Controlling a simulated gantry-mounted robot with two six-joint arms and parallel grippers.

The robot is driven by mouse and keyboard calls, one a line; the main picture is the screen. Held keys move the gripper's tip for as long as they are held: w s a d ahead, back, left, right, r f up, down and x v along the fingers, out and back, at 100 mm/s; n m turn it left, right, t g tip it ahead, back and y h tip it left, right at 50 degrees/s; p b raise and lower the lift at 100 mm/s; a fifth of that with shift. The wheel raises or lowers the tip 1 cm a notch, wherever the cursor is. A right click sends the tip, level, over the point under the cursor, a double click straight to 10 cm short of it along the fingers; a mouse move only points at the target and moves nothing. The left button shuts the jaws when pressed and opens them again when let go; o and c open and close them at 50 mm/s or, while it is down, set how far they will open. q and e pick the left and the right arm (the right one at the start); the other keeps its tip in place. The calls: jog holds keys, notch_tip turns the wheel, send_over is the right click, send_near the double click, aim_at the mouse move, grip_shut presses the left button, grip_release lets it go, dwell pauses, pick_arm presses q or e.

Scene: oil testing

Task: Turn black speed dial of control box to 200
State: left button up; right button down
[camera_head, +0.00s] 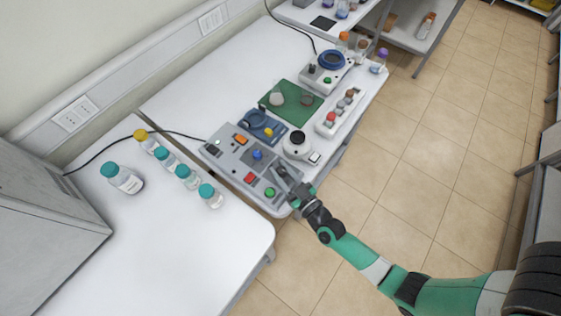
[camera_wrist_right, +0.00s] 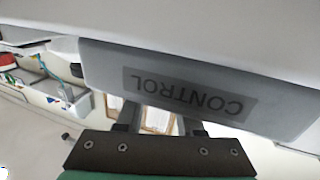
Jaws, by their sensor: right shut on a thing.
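The grey control box (camera_head: 228,161) lies on the white table in the head view, with orange, blue, red and green knobs or buttons on top. My right gripper (camera_head: 283,174) reaches over its right end, beside the green button (camera_head: 270,192). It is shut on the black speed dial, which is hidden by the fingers. In the right wrist view, the box's side with the upside-down CONTROL label (camera_wrist_right: 190,93) fills the middle. The gripper fingers (camera_wrist_right: 160,118) stand apart there, and their tips are hidden behind the box. The dial's setting cannot be read. My left gripper is not in view.
A blue device (camera_head: 262,124), a green mat (camera_head: 291,99) and a rack of vials (camera_head: 340,112) are farther back. Several teal-capped bottles (camera_head: 187,177) stand left. The floor right of the table is clear.

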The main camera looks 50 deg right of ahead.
jog(key=shift+r, duration=0.2)
jog(key=c, duration=0.5)
grip_release()
jog(key=shift+s, duration=0.1)
jog(key=shift+c, duration=0.2)
jog(key=p+v, duration=0.1)
jog(key=v, duration=1)
jog(key=shift+s, duration=0.3)
jog(key=shift+a, duration=0.1)
